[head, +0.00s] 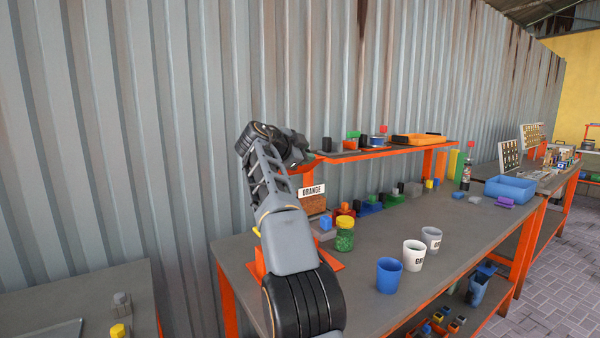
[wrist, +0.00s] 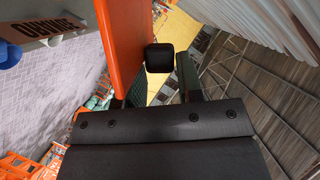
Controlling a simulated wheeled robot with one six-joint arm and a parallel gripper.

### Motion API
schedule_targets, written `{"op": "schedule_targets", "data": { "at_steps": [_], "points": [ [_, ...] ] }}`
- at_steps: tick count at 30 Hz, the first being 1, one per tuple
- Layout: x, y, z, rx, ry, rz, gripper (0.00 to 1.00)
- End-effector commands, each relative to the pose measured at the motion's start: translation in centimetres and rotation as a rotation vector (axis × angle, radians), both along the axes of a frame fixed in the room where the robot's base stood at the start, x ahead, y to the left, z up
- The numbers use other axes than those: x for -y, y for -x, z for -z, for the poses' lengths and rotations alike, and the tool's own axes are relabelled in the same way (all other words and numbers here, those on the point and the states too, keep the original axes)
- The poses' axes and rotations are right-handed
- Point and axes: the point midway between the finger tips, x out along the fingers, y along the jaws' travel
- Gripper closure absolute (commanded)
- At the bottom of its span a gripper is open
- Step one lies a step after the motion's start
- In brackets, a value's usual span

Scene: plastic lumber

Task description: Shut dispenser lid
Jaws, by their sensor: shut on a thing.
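The dispenser (head: 312,205) stands at the table's left back, with a white ORANGE label; that label (wrist: 60,29) also shows upside down at the wrist view's top left.
A green-filled jar (head: 345,236) stands close beside the dispenser. A blue cup (head: 390,276) and two pale cups are nearer the table's front. A raised orange shelf (head: 385,151) with several items runs behind, along the corrugated wall. The table's middle is largely clear.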

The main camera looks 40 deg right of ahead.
Motion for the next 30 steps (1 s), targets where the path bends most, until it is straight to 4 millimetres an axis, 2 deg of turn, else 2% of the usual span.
{"op": "schedule_targets", "data": {
  "at_steps": [1,4,12,21,30],
  "points": [
    [0.0,0.3,2.1,0.037,-0.003,-0.001,1.0],
    [-0.1,0.8,2.8,0.118,0.002,-0.001,1.0],
    [-0.2,1.8,4.6,0.106,0.0,-0.001,1.0],
    [-0.2,2.1,6.1,0.098,-0.002,-0.004,1.0],
    [-0.2,2.2,6.4,0.098,-0.002,-0.006,1.0]
  ]
}}
